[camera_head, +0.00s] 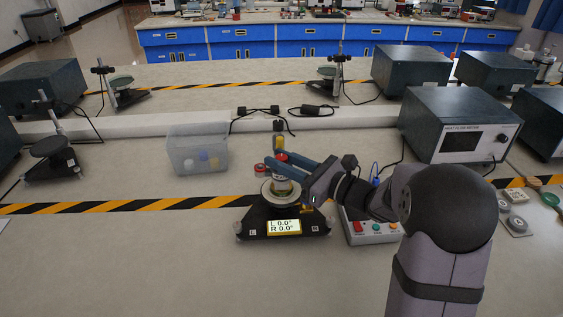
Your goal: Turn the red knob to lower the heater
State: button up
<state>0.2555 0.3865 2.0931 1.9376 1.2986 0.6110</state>
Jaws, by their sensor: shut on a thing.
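My gripper (276,160) reaches in from the right with its two blue fingers shut around a small red top (281,157). This top sits above a silver cylinder (281,187), and the fingers hide part of both. The cylinder is over a pale round plate on a black device (258,223), whose lit display reads L 0.0° and R 0.0°. I cannot tell for sure whether the red top is the red knob, and no heater can be clearly made out. A small red-capped piece (261,171) is just left of the cylinder.
A control box (372,238) with coloured buttons is right of the device, partly behind my arm. A clear bin (198,150) is at the left, and a dark heat flux meter (458,125) is at the right. Cables lie behind. The front left bench is clear.

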jog(key=m+t+h+b, duration=0.2)
jog(key=b, duration=0.1)
jog(key=shift+s+a+f+t+h, duration=0.1)
jog(key=shift+f+t+h, duration=0.2)
jog(key=shift+h, duration=0.1)
jog(key=m+t+h+b, duration=0.1)
jog(key=m+h+b, duration=0.1)
jog(key=b, duration=0.2)
jog(key=m+t+h+b, duration=0.1)
jog(key=h+b, duration=0.1)
jog(key=b, duration=0.2)
jog(key=shift+f, duration=0.1)
jog(key=m+h+b, duration=0.1)
jog(key=b, duration=0.1)
jog(key=shift+t+b, duration=0.3)
jog(key=shift+b, duration=0.05)
jog(key=h+b, duration=0.1)
jog(key=b, duration=0.2)
jog(key=shift+r+m, duration=0.3)
jog(key=shift+m, duration=0.1)
jog(key=o, duration=0.8)
jog(key=shift+r, duration=0.15)
